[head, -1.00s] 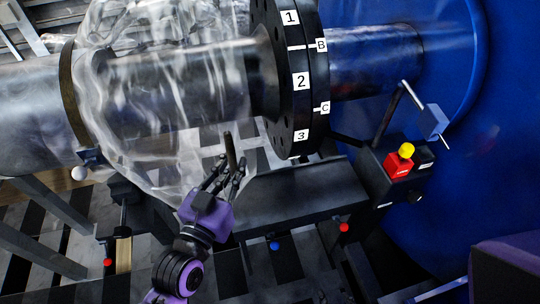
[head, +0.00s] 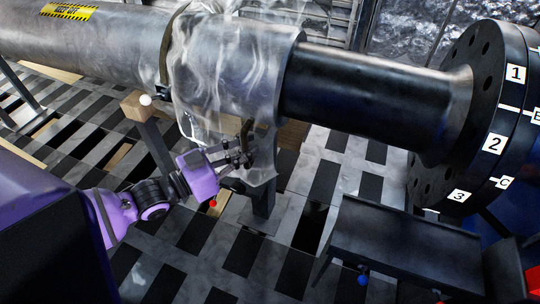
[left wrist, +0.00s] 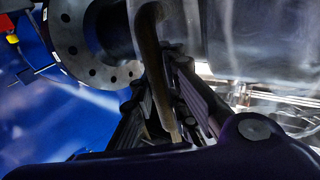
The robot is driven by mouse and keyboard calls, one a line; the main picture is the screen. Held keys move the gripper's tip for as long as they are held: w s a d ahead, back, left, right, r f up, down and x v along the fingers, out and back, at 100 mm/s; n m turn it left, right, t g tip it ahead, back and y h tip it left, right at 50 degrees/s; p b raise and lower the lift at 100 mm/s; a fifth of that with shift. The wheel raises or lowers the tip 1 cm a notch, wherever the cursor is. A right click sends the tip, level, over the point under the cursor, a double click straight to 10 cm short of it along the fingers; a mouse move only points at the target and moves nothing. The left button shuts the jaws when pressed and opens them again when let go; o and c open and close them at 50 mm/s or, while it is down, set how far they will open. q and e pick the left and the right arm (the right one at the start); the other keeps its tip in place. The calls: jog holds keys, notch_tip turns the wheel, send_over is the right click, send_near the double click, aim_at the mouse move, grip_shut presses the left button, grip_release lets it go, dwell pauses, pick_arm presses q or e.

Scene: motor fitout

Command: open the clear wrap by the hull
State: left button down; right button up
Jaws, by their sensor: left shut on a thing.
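The dark shaft (head: 370,95) is bare from the wrap to the black flange (head: 490,115), labelled 1, 2, 3. The blue hull (left wrist: 60,125) shows left there. My right gripper is out of view.
A dark tray-like stand (head: 400,245) is at the lower right, below the flange. The patterned floor (head: 270,255) between them is open.

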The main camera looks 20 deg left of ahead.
pick_arm(q)
jog(key=shift+s+a+f, duration=0.15)
jog(key=shift+a+f, duration=0.05)
jog(key=shift+a, duration=0.85)
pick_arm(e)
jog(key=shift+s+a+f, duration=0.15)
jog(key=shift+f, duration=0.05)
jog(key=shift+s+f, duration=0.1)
pick_arm(q)
jog(key=c, duration=1.8)
grip_release()
jog(key=shift+c, duration=0.2)
jog(key=shift+o, duration=0.6)
jog(key=shift+r, duration=0.1)
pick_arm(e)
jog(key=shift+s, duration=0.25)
pick_arm(q)
jog(key=v, duration=1.2)
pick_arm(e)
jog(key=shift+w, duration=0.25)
